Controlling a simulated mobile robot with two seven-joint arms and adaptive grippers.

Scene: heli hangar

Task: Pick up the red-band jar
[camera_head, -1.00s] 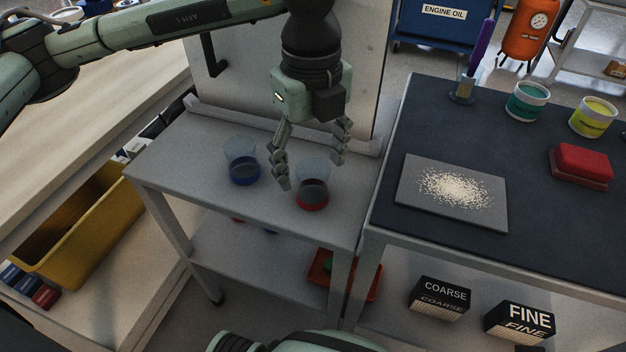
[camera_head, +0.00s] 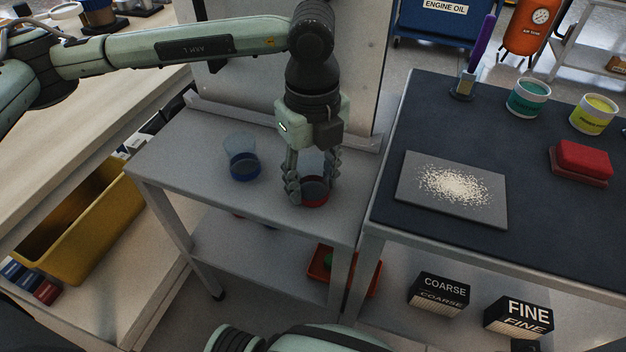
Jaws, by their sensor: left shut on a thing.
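The red-band jar (camera_head: 315,191), a clear cup with a red base band, stands on the grey side table (camera_head: 190,165) near its right end. My left gripper (camera_head: 313,185) comes down over it from above, with its fingers closed on the jar's two sides. The jar's upper part is partly hidden by the fingers. A similar blue-band jar (camera_head: 244,166) stands to the left, apart from the gripper. My right gripper is not in view.
The dark-topped bench (camera_head: 400,235) on the right holds a grey plate (camera_head: 410,195) with pale grains, a red block (camera_head: 582,160) and two paint pots. A yellow bin (camera_head: 90,245) is at left. A panel (camera_head: 230,70) stands behind the gripper.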

